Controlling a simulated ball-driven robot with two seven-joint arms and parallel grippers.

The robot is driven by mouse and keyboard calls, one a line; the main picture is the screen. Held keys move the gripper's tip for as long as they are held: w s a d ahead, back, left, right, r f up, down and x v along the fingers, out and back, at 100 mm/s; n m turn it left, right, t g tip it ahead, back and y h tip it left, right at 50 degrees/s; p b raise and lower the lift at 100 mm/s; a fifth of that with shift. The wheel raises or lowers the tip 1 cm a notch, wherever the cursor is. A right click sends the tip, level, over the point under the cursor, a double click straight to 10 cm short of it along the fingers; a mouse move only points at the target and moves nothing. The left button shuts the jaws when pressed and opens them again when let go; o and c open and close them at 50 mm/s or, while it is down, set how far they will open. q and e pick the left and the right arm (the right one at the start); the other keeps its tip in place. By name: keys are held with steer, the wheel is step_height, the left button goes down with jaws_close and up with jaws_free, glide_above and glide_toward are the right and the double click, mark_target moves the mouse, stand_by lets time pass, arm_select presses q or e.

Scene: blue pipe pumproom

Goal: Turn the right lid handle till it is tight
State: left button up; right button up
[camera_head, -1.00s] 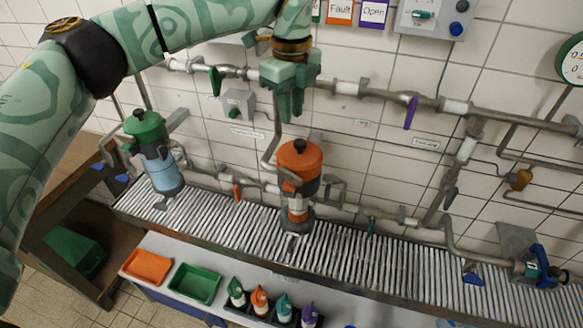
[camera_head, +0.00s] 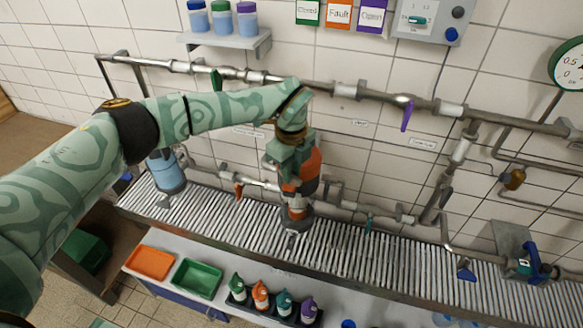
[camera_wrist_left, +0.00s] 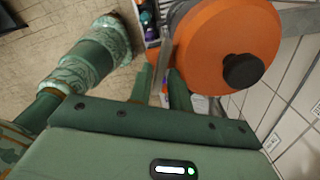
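The right vessel (camera_head: 311,168) has an orange lid, now largely covered by my left gripper in the head view. In the left wrist view the round orange lid (camera_wrist_left: 222,45) with its dark knob (camera_wrist_left: 243,70) fills the upper right. My left gripper (camera_head: 290,186) is at the lid's near left side, fingers pointing down. In the left wrist view its two fingers (camera_wrist_left: 164,85) are apart beside the lid rim, with a narrow gap between them. My right gripper is out of view.
The left vessel (camera_head: 167,173) stands behind my left arm on the slatted bench (camera_head: 350,247). Pipes with a purple lever (camera_head: 406,113) run along the wall. Orange (camera_head: 149,262) and green (camera_head: 196,279) trays and several bottles stand on the lower front shelf. A wall shelf (camera_head: 232,42) holds jars.

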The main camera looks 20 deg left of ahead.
arm_select(q)
jaws_close()
